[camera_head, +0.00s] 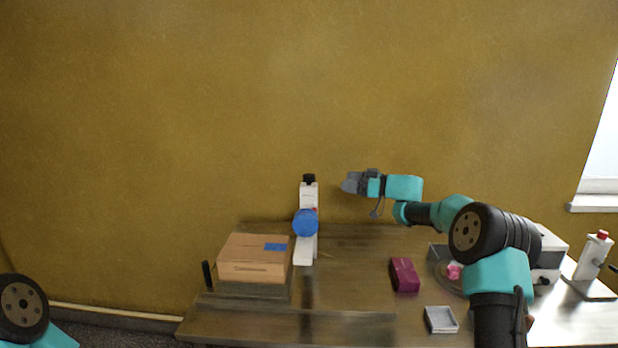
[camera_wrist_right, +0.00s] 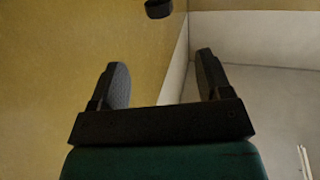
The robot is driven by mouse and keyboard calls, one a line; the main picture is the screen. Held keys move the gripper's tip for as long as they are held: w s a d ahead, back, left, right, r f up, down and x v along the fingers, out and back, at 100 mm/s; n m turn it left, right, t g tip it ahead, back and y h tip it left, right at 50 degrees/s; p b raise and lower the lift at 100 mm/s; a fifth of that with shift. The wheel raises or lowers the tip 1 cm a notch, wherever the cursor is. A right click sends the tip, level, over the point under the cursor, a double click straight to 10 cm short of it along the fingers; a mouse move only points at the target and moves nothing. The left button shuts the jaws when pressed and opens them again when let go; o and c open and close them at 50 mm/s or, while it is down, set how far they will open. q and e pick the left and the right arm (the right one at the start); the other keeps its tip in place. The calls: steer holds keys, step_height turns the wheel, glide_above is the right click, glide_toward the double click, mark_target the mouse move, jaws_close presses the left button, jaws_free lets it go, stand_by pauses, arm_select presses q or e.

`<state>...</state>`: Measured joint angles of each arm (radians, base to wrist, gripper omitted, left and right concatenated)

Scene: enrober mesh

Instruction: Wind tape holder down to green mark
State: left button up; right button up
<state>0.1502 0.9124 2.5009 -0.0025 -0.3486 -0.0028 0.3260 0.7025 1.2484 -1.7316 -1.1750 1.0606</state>
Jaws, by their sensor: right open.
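The tape holder appears to be the white upright column (camera_head: 307,249) with a blue disc (camera_head: 305,223) on its front and a black knob (camera_head: 309,179) on top. A small red spot shows beside the disc; I cannot make out a green mark. My right gripper (camera_head: 345,184) is to the right of the knob, at about its height in the picture, apart from it and pointing left. In the right wrist view its two fingers (camera_wrist_right: 162,72) are spread with nothing between them. A black round piece (camera_wrist_right: 158,8), likely the knob, shows beyond them at the top edge. My left gripper is out of view.
A cardboard box (camera_head: 252,270) with a blue label sits left of the column. A purple box (camera_head: 404,275) and a small grey tray (camera_head: 441,320) lie to the right. A white red-topped device (camera_head: 594,256) stands far right. The table (camera_head: 350,285) is clear in the middle.

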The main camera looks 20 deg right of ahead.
mark_target(309, 175)
steer(key=x, duration=1.4)
steer(key=shift+w+a, duration=0.15)
steer(key=shift+w, duration=0.05)
steer(key=c, duration=0.9)
